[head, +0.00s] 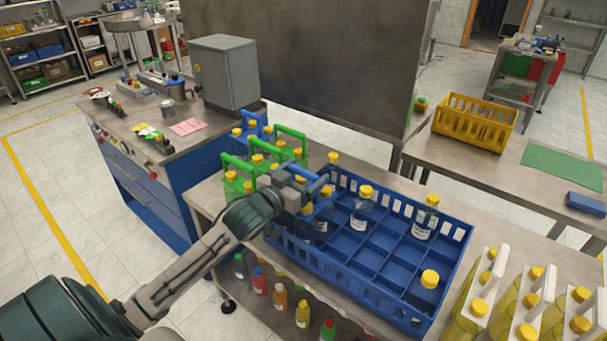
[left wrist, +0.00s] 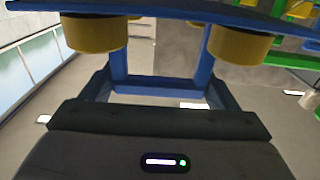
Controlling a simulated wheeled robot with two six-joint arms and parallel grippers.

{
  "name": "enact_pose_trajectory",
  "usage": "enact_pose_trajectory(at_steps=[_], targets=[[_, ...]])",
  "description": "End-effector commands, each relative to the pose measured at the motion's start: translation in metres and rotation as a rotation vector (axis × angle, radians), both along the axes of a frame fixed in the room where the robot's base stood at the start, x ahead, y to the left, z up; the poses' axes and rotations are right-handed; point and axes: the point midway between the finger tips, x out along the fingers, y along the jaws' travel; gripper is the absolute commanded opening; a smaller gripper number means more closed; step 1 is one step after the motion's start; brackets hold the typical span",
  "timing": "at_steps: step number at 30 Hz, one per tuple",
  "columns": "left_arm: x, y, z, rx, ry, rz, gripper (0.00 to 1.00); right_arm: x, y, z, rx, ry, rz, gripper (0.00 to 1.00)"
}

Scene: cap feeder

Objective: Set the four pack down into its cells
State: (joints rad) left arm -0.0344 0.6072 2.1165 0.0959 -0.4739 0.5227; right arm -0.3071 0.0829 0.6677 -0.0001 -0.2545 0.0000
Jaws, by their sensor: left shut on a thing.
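My left gripper (head: 292,184) is shut on the blue handle (head: 308,172) of a four pack of clear bottles with yellow caps. The pack (head: 318,224) is at the left end of the blue crate (head: 452,262), partly hidden by my gripper. I cannot tell whether its bottles stand in the cells or hang just above them. In the left wrist view, the handle (left wrist: 160,84) is between the jaws, with two yellow caps (left wrist: 240,44) beyond it. Single bottles (head: 362,212) stand in other cells; several middle cells are empty. My right gripper is not in view.
Green-handled packs (head: 291,133) and another blue-handled pack (head: 251,115) stand behind the crate's left end. A yellow crate (head: 475,124) is on the back table. Coloured bottles (head: 281,300) sit on the shelf below.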

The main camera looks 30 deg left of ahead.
Motion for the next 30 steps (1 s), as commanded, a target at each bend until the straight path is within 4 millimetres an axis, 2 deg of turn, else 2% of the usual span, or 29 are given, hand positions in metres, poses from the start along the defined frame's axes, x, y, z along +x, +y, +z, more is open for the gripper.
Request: enact_pose_trajectory(at_steps=[18,19,21,30], targets=[[0.0,-0.001,-0.007,0.001,-0.006,-0.003,0.12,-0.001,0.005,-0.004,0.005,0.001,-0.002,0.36],[0.0,-0.001,-0.007,0.0,-0.007,-0.003,0.88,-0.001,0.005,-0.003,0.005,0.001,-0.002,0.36],[0.0,-0.001,-0.007,0.001,-0.005,-0.002,1.0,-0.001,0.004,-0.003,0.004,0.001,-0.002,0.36],[-0.002,0.001,-0.011,0.001,0.003,0.001,1.0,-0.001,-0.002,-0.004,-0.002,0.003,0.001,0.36]])
